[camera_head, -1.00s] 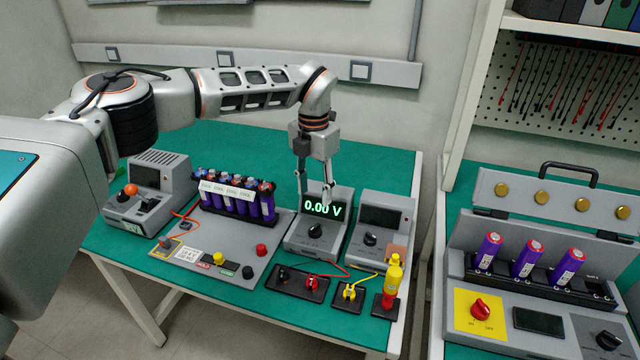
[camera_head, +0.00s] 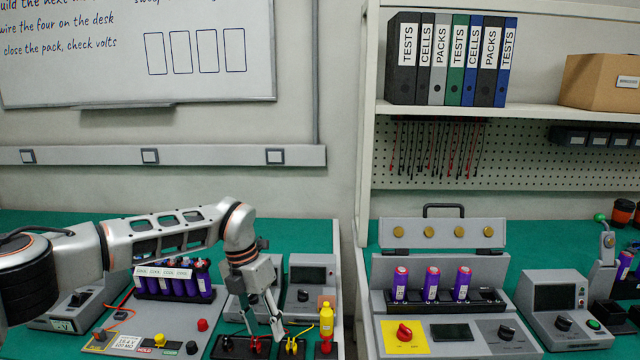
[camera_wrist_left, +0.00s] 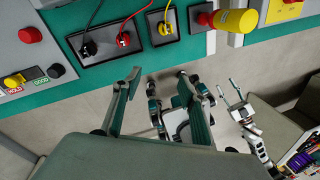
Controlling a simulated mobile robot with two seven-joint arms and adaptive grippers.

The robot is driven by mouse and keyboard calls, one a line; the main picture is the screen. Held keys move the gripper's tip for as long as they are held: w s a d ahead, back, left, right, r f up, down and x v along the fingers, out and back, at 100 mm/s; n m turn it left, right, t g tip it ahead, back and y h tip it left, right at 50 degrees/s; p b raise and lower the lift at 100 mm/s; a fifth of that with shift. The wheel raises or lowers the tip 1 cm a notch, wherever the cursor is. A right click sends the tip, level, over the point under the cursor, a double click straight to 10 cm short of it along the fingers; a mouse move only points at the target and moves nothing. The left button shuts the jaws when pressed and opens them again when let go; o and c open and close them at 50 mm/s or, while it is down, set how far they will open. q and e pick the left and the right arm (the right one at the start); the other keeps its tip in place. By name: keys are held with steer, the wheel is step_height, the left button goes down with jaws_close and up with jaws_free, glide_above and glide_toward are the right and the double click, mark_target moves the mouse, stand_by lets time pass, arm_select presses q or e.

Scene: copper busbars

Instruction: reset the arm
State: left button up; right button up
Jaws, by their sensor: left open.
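My left gripper (camera_head: 263,332) is open and empty in the head view, pointing down at the front of the left bench. Its fingers hang in front of the small black terminal blocks, between the red-plug block (camera_head: 256,346) and the yellow-plug block (camera_head: 291,346). In the left wrist view my left gripper (camera_wrist_left: 158,82) shows two spread fingers with nothing between them, over the floor just off the bench edge. A pale arm with a small two-pronged end (camera_wrist_left: 234,92), seemingly my right one, shows there too; its jaws are too small to judge.
The right bench holds an open-lidded grey case (camera_head: 440,265) with three purple cells. A shelf (camera_head: 480,112) is above.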

arm_select(q)
steer(key=s+d+f+g+h, duration=0.1)
steer(key=s+d+f+h, duration=0.2)
steer(key=s+d, duration=0.45)
steer(key=s+d+f+g+h, duration=0.25)
steer(key=s+d, duration=0.25)
steer(key=d, duration=0.5)
steer(key=s+d+r+n+h, duration=0.2)
steer(key=s+d+h, duration=0.1)
steer(key=d+h, duration=0.15)
steer(key=s+d+r+n+h, duration=0.1)
steer(key=s+d+r+h, duration=0.25)
steer(key=d, duration=0.25)
steer(key=w+a+n+t+h, duration=0.3)
steer(key=w+a+n+t, duration=0.1)
steer(key=n+t, duration=1.05)
steer(key=w+a+f+n+t+y, duration=0.2)
steer(key=a+f+n+t+y, duration=0.4)
steer(key=a+n, duration=0.4)
steer(key=s+a+f+n+g+y, duration=0.2)
steer(key=s+a+f+n+y, duration=0.3)
steer(key=s+a+f, duration=0.3)
steer(key=s+a+f+n+g+y, duration=0.3)
steer(key=s+a+f, duration=0.5)
steer(key=a+f, duration=0.4)
steer(key=shift+a+f+n+y, duration=0.35)
steer(key=shift+a+n+y, duration=0.5)
steer(key=shift+y, duration=0.2)
